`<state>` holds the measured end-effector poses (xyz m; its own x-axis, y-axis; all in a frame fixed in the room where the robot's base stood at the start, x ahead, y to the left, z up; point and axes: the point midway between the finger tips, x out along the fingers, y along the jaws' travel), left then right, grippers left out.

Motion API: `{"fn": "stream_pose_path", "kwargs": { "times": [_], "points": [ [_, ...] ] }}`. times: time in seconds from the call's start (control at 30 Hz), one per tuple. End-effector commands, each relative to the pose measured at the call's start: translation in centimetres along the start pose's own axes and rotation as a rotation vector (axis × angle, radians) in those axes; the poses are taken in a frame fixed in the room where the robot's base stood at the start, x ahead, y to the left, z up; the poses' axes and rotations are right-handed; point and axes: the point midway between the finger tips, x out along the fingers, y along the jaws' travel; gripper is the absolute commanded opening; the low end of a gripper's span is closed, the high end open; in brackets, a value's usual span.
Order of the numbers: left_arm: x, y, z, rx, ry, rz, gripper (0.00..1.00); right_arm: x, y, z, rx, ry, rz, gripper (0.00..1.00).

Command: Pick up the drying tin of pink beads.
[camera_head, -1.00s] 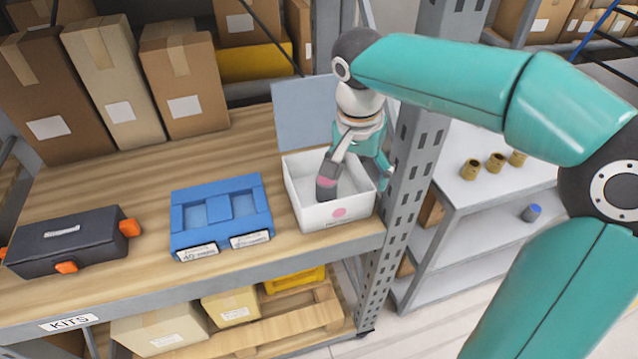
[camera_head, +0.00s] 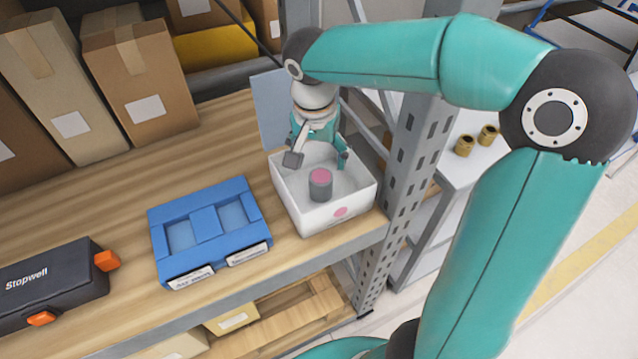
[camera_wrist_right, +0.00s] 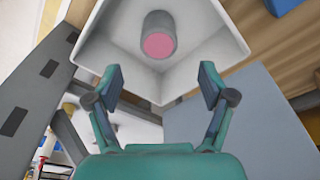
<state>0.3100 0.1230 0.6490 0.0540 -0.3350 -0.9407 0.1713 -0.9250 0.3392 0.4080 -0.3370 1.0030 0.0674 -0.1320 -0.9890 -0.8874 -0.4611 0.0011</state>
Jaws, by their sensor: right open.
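The tin of pink beads (camera_head: 320,186) is a small grey cylinder with a pink top. It stands upright inside the white open box (camera_head: 320,221) on the shelf, and its pink end also shows in the right wrist view (camera_wrist_right: 159,45). My right gripper (camera_head: 318,159) is open and empty over the back part of the box, behind the tin in the head view. In the right wrist view its fingers (camera_wrist_right: 162,86) are spread apart, with the tin beyond them, about midway between, not touched. My left gripper is not in view.
A blue tray (camera_head: 208,230) lies left of the box, and a black case (camera_head: 50,285) lies farther left. A grey upright post (camera_head: 405,160) stands close on the box's right. A blue-grey panel (camera_head: 270,105) stands behind the box. Cardboard boxes (camera_head: 140,85) fill the back.

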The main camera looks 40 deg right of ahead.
Motion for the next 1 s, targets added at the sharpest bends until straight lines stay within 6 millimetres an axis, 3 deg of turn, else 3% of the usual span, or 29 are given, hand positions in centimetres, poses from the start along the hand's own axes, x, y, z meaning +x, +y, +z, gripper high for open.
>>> {"fn": "stream_pose_path", "kwargs": {
  "times": [0.2,0.47,0.8,1.0],
  "points": [
    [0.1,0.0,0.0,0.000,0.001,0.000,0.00,4.1,0.1,0.0,0.001,-0.001,0.004,0.81],
    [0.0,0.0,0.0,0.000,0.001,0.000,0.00,5.7,0.1,0.0,0.001,0.000,0.002,0.81],
    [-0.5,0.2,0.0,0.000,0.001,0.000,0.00,10.0,0.1,0.1,0.002,-0.001,0.003,0.81],
    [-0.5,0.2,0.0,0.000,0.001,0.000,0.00,10.5,0.1,0.1,0.001,0.001,-0.001,0.81]
  ]
}}
